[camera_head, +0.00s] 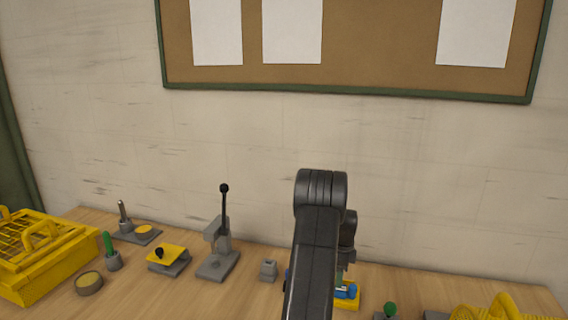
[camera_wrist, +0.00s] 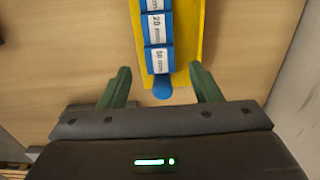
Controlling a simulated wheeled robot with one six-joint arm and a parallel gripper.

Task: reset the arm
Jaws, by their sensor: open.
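My gripper (camera_wrist: 161,88) shows in the wrist view with its two green fingers apart and nothing held between them. Just beyond the fingertips, a yellow tray (camera_wrist: 192,35) holds a row of blue blocks (camera_wrist: 158,60) with white number labels. A rounded blue end (camera_wrist: 162,88) of the row lies between the fingertips in the picture; I cannot tell the height gap. In the head view my black arm (camera_head: 318,240) reaches over the table and hides most of the tray (camera_head: 347,302) and my gripper.
On the wooden table (camera_head: 205,297) stand a yellow basket (camera_head: 45,265), a green-handled tool (camera_head: 109,250), a round tin (camera_head: 89,284), a yellow-topped block (camera_head: 167,254), a lever press (camera_head: 219,250) and a small grey block (camera_head: 268,270). A wall with a corkboard (camera_head: 380,50) rises behind.

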